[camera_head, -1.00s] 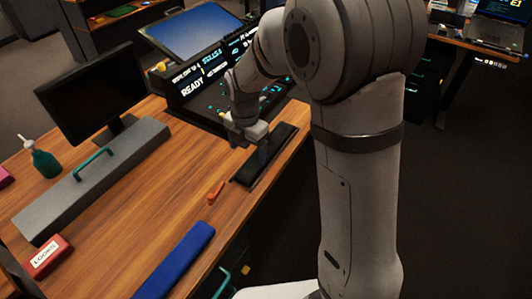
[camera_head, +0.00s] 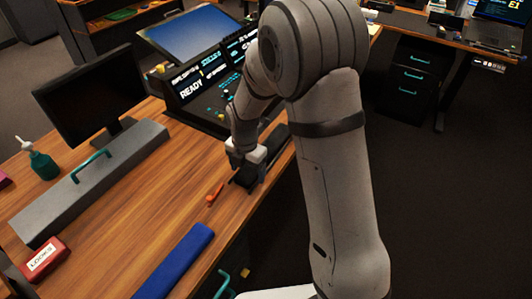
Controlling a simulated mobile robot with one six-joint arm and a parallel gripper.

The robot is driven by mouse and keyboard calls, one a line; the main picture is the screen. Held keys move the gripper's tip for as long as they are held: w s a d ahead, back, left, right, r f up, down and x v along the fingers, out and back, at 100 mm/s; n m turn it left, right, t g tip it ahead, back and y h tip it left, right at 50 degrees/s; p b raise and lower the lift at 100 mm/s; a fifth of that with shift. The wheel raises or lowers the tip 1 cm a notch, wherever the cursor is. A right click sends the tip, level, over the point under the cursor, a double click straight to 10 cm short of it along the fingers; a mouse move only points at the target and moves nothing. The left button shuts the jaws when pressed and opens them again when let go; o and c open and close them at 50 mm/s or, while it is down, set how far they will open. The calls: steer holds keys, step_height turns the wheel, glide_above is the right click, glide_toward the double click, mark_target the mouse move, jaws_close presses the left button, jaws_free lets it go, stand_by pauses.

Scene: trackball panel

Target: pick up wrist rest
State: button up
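A long black pad (camera_head: 277,140), which looks like the wrist rest, lies on the wooden desk along its right edge, in front of the black control panel. My gripper (camera_head: 248,168) is over the near part of this pad, pointing down. Its two fingers are spread apart, one toward each long side of the pad. The gripper hides part of the pad, and I cannot tell whether the fingers touch it.
A small orange object (camera_head: 214,193) and a blue bar (camera_head: 175,262) lie nearer on the desk (camera_head: 130,205). The control panel (camera_head: 205,95) stands behind the gripper. A grey bar with a teal handle (camera_head: 95,182), a monitor (camera_head: 85,95) and a red box (camera_head: 45,260) are at left.

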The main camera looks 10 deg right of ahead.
steer(key=c, duration=1.1)
steer(key=shift+r, duration=0.1)
